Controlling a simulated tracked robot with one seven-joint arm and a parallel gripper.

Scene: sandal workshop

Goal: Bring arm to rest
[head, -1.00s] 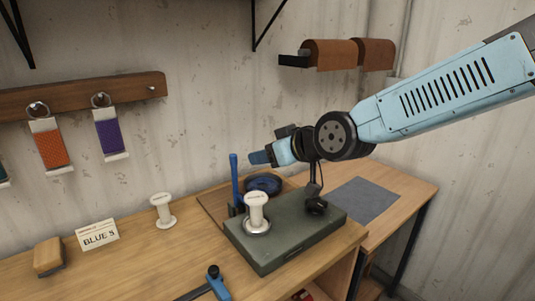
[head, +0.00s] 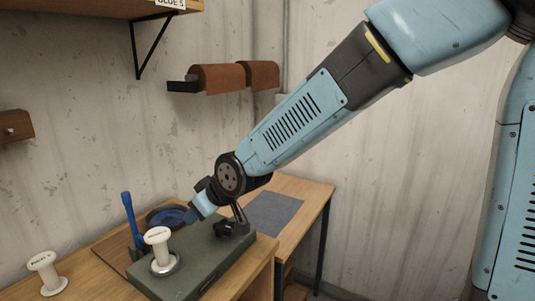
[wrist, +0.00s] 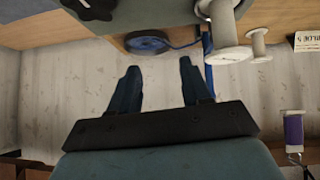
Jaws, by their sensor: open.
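My gripper (head: 194,214) is in the air above the bench, beyond the grey-green block that carries a white spool. In the wrist view my gripper (wrist: 160,82) has its two dark blue fingers well apart, with only wall between them, so it is open and empty. My pale blue arm (head: 295,120) comes down to it from the upper right of the head view. The fingertips are small and partly hidden in the head view.
The white spool (head: 157,236) stands on the grey-green block (head: 200,272). A blue upright strip (head: 131,215) and a blue coil (head: 160,217) are behind. Another spool (head: 45,272) stands left. A grey mat (head: 273,213) lies flat. Brown rolls (head: 217,78) hang on the wall.

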